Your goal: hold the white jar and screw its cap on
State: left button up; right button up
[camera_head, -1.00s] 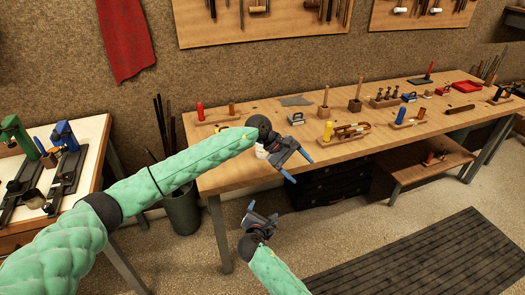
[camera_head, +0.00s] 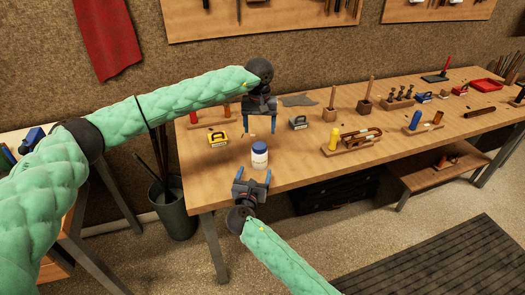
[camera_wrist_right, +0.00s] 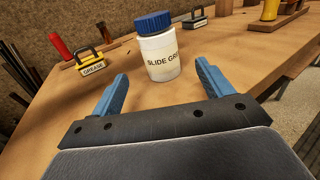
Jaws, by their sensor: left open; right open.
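The white jar (camera_head: 259,160) stands upright near the table's front edge, with the blue cap (camera_head: 259,147) sitting on its mouth. My right gripper (camera_head: 253,174) is open and empty in front of the jar at the table edge. In its wrist view the jar stands just beyond and between the fingertips (camera_wrist_right: 162,74).
A tool rack with a yellow handle (camera_head: 350,142) stands further right. The tabletop close around the jar is clear.

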aim_at(258, 161)
pick_arm(q)
jog(key=shift+s+a+r, duration=0.1)
jog(key=shift+s+r, duration=0.05)
jog(key=shift+r, duration=0.2)
pick_arm(e)
jog(key=shift+w+d+r, duration=0.1)
jog(key=shift+w+r, duration=0.05)
jog(key=shift+r, duration=0.6)
pick_arm(q)
jog(key=shift+w+f, duration=0.4)
jog(key=shift+w, duration=0.1)
pick_arm(e)
jog(key=shift+w+f, duration=0.4)
pick_arm(q)
jog(key=shift+s+r, duration=0.15)
jog(key=shift+r, duration=0.05)
pick_arm(e)
jog(key=shift+r, duration=0.15)
pick_arm(q)
jog(key=shift+s+r, duration=0.1)
pick_arm(e)
jog(key=shift+w, duration=0.15)
jog(key=w, duration=0.2)
jog(key=w+d, duration=0.1)
jog(key=w, duration=0.4)
jog(key=shift+d, duration=0.25)
